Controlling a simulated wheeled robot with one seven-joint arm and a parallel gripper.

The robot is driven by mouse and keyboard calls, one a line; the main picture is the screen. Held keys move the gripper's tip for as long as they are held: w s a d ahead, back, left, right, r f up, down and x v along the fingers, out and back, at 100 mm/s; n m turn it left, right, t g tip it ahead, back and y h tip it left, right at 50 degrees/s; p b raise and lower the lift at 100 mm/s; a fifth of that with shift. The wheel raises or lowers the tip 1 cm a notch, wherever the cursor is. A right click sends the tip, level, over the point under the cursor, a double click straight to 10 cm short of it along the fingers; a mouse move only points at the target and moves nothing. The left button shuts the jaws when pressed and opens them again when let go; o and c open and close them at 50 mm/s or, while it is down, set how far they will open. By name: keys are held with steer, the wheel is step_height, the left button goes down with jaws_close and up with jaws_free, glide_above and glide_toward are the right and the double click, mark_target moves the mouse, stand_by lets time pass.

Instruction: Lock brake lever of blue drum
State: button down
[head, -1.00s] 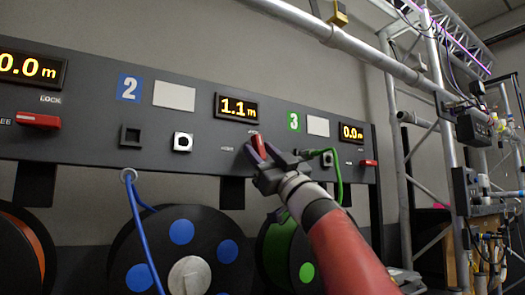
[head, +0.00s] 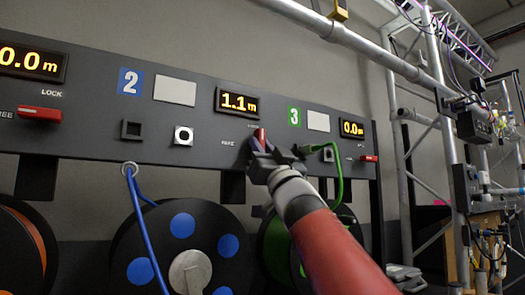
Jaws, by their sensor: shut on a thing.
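The blue drum (head: 148,233) is a black reel with blue discs and a pale hub, below station 2 of the dark panel. Its brake lever (head: 261,132) is red and stands roughly upright under the 1.1 m display (head: 237,102), near the upper small label. A FREE label (head: 227,142) lies to its left. My gripper (head: 262,145) is shut on this lever, and its fingers hide the lower part and the pivot. The blue cable (head: 138,222) hangs from a ring under the panel.
A green cable (head: 340,178) hangs close to the right of my gripper, over the green drum (head: 277,245). Red levers of the neighbouring stations lie horizontal, at left (head: 40,114) and right (head: 369,158). A metal truss (head: 424,150) stands at the right.

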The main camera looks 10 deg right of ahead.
steer(key=c, duration=1.4)
jaws_free()
steer(key=shift+o, duration=0.2)
steer(key=b+v, duration=0.3)
steer(key=v, duration=0.4)
steer(key=shift+s+f, duration=0.25)
steer(key=shift+f, duration=0.05)
steer(key=shift+d, duration=0.15)
